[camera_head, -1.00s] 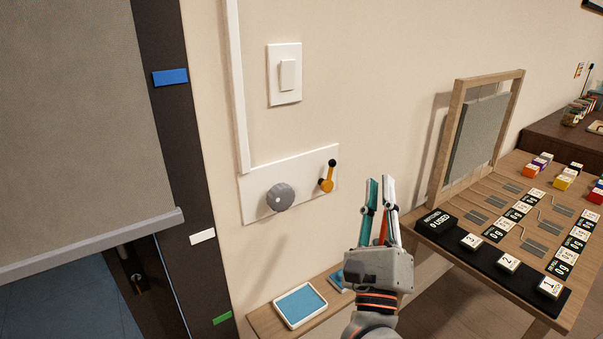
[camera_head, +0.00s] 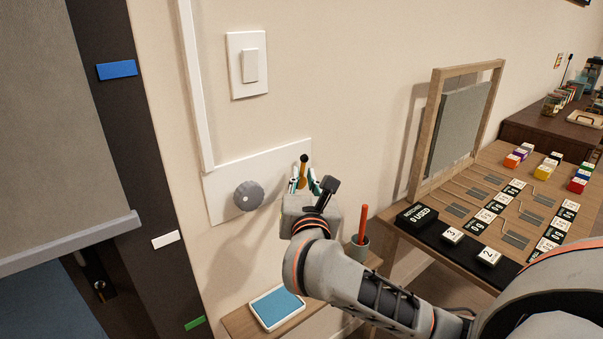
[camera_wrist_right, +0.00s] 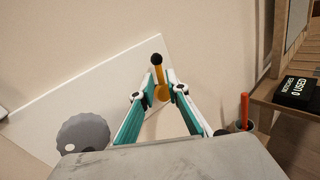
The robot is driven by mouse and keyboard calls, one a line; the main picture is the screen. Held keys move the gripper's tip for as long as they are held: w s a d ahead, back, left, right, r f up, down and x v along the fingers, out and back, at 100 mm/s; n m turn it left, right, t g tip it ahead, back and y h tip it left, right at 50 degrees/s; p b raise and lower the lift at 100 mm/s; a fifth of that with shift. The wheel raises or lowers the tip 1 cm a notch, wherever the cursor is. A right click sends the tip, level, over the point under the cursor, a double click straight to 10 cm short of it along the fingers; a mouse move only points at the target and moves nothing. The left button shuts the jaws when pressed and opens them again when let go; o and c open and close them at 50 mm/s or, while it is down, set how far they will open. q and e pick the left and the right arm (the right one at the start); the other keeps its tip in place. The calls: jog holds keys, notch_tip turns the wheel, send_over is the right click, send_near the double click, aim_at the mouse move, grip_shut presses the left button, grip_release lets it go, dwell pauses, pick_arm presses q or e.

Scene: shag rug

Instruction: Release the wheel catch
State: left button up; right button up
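The wheel catch is an orange lever (camera_head: 303,172) with a black knob, on a white wall plate (camera_head: 222,203). Beside it on the left is a round grey wheel (camera_head: 249,196) with a white dot. My right gripper (camera_head: 304,184) is at the catch, its fingers pointing toward the wall. In the right wrist view the two teal fingers (camera_wrist_right: 162,88) are apart, with the orange lever (camera_wrist_right: 158,74) between them and its black knob showing beyond the tips. I cannot tell whether either finger touches it. The lever's lower part is partly hidden in the head view. My left gripper is out of view.
A low shelf (camera_head: 237,323) below holds a blue-topped tray (camera_head: 277,308) and a cup (camera_head: 357,247) with an orange stick. A light switch (camera_head: 249,66) is above the plate. At right stands a table (camera_head: 470,185) with a framed panel, cards and blocks.

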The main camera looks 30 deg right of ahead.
jog(key=shift+x, duration=1.3)
grip_shut()
